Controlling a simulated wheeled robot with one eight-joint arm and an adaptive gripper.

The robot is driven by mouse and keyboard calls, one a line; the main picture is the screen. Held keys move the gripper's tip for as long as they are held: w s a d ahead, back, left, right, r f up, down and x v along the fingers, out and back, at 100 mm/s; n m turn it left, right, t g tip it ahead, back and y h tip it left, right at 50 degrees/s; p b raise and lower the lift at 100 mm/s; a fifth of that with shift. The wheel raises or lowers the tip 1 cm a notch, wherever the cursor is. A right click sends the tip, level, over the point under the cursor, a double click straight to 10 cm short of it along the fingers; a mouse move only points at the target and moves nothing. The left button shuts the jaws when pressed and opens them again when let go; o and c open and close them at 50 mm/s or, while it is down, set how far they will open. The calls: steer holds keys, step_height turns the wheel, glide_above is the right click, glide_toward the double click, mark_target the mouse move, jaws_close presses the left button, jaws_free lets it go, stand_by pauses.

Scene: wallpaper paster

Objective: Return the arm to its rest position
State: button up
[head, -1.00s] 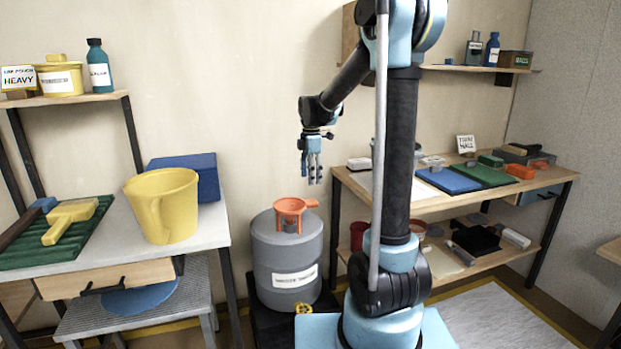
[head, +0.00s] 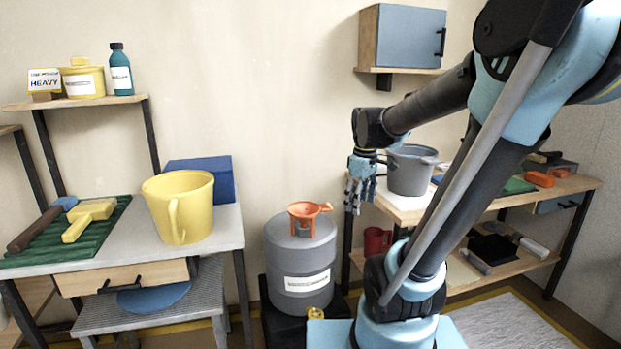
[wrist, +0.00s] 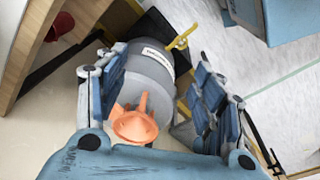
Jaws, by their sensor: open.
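My gripper (head: 361,190) hangs fingers-down in the head view, left of a grey pot (head: 411,170) and to the right of the grey drum (head: 300,262). In the wrist view my gripper (wrist: 155,95) has its two blue fingers spread wide with nothing between them in its grasp. Beyond them lie the drum (wrist: 150,72) and the orange funnel (wrist: 135,122), apart from the fingers. My arm leans to the right from its base, with the forearm reaching back left.
The funnel (head: 306,217) sits on the drum. A yellow jug (head: 180,208) stands on the left table (head: 222,233). A wooden bench (head: 578,186) with a lower shelf is at right. Clear wall lies left of my gripper.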

steer(key=s+d+f+m, duration=0.2)
steer(key=s+f+m, duration=0.2)
steer(key=s, duration=0.3)
steer(key=s+d+f+m+t, duration=0.1)
steer(key=s+d+f+m, duration=0.1)
steer(key=s+f+m, duration=0.3)
steer(key=shift+s+f+m, duration=0.3)
steer(key=shift+s+m, duration=0.2)
steer(key=shift+s, duration=0.75)
